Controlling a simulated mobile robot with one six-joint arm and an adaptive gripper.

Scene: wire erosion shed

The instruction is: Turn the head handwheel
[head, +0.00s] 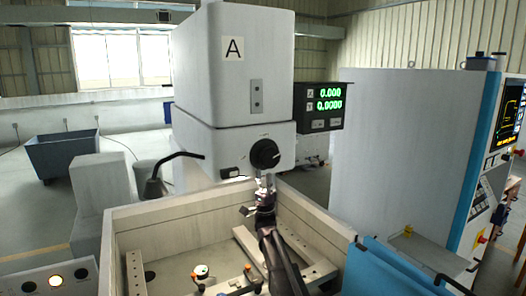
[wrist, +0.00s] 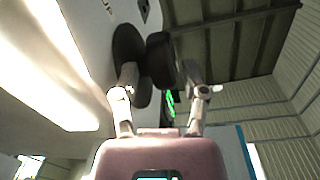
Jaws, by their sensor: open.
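The head handwheel (head: 265,154) is a round black knob on the front of the white machine head (head: 215,150), which carries a label A. In the wrist view the handwheel (wrist: 160,62) shows as dark round parts against the pale head. My gripper (head: 265,179) is just below the handwheel, pointing up at it. In the wrist view my gripper (wrist: 163,82) is open, with one finger over the dark disc's lower part and the other to the right of the knob. Nothing is held. I cannot tell whether the fingers touch the wheel.
A digital readout (head: 321,107) with green digits is right of the head. Below is an open tank (head: 150,208) with rails and small fixtures inside. A bent black lamp arm (head: 165,165) is at left. A large cabinet (head: 395,150) stands at right, a grey bin (head: 65,157) far left.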

